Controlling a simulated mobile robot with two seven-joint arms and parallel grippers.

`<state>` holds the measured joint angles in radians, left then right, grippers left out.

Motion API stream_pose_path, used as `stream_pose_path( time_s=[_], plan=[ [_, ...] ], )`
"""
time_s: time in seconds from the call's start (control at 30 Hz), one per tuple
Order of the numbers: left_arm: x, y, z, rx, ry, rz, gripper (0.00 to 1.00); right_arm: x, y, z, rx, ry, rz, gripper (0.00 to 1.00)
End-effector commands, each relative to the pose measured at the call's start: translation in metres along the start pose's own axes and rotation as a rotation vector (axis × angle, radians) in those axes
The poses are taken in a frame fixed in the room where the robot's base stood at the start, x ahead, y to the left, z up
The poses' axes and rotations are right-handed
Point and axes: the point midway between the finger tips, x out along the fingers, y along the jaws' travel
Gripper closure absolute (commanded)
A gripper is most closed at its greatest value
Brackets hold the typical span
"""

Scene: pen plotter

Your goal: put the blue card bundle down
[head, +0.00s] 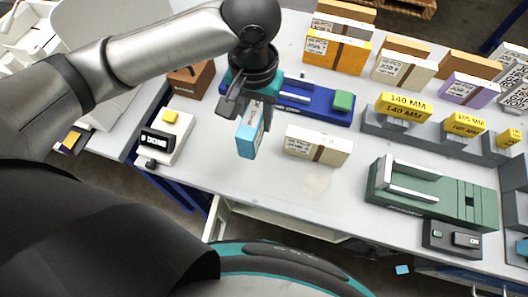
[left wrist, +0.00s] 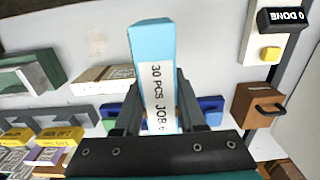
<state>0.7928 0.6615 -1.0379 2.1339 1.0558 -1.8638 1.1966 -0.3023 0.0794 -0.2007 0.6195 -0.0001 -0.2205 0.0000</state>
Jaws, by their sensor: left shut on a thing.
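The blue card bundle (head: 249,138) hangs from my left gripper (head: 254,108) in the head view, above the grey table (head: 205,158). In the left wrist view the bundle (left wrist: 152,45) stands out between the two fingers of my left gripper (left wrist: 154,112), with a white label band reading "30 PCS JOB". The gripper is shut on it. Whether its lower end touches the table I cannot tell. My right gripper is not in view.
A cream bundle (head: 318,146) lies right of the blue one, and a dark blue device (head: 310,98) stands behind. A counter reading "0 DONE" (head: 157,141) is at left. A green machine (head: 425,195) stands at right. The table front between them is clear.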

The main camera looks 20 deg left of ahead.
Motion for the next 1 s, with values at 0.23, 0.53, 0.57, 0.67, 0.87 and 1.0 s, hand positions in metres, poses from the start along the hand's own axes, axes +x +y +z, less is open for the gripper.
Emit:
stream_pose_path(
  time_s=[0.23,0.53,0.57,0.67,0.87,1.0],
  plan=[
    [0.073,-0.001,0.001,0.001,-0.003,-0.002,1.00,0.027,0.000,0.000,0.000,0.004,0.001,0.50],
    [0.109,0.000,0.000,0.001,0.001,0.000,1.00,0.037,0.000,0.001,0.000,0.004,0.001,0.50],
    [0.111,0.000,0.000,0.002,0.001,0.000,1.00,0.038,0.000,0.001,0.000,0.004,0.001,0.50],
    [0.120,0.000,0.000,0.002,0.000,0.000,1.00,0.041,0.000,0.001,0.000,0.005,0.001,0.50],
    [0.150,0.000,0.000,0.001,0.001,-0.001,1.00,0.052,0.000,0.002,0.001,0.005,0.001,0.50],
    [0.151,0.000,-0.001,0.002,0.002,0.001,1.00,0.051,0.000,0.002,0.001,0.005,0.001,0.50]
  ],
)
